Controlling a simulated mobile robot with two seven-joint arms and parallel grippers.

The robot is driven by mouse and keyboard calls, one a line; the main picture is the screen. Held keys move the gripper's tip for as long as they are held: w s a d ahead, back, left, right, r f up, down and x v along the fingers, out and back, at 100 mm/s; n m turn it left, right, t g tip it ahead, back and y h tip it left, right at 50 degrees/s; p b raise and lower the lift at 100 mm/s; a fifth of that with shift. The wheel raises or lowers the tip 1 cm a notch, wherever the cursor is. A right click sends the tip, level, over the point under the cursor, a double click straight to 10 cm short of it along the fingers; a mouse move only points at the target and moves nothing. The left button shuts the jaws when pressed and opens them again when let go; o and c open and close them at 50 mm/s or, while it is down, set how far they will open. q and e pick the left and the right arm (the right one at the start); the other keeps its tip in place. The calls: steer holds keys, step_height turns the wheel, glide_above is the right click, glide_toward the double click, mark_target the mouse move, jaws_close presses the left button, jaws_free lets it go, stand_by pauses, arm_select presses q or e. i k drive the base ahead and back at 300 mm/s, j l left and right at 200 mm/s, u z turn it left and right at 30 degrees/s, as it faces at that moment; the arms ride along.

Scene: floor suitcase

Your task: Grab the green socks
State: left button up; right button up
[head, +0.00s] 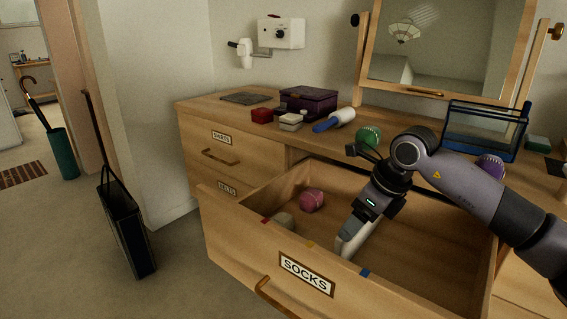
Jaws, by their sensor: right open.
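A round green bundle (369,137), which looks like the rolled green socks, sits on the dresser top behind the open drawer. My right arm reaches in from the right, over the drawer. My right gripper (348,246) is open and points down into the open socks drawer (237,224), near its front wall. It is in front of and below the green bundle and apart from it. I see nothing held between its pale fingers, though their tips are partly hidden by the drawer front. My left gripper is not in view.
A pink bundle (312,201) and a greyish bundle (283,220) lie in the drawer's left part. A purple bundle (491,166), a wire-framed box (484,133) and a mirror (447,50) stand on the dresser. A black bag (127,232) stands on the floor at left.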

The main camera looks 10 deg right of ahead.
mark_target(371, 135)
steer(key=k+l, duration=0.75)
steer(key=l, duration=0.25)
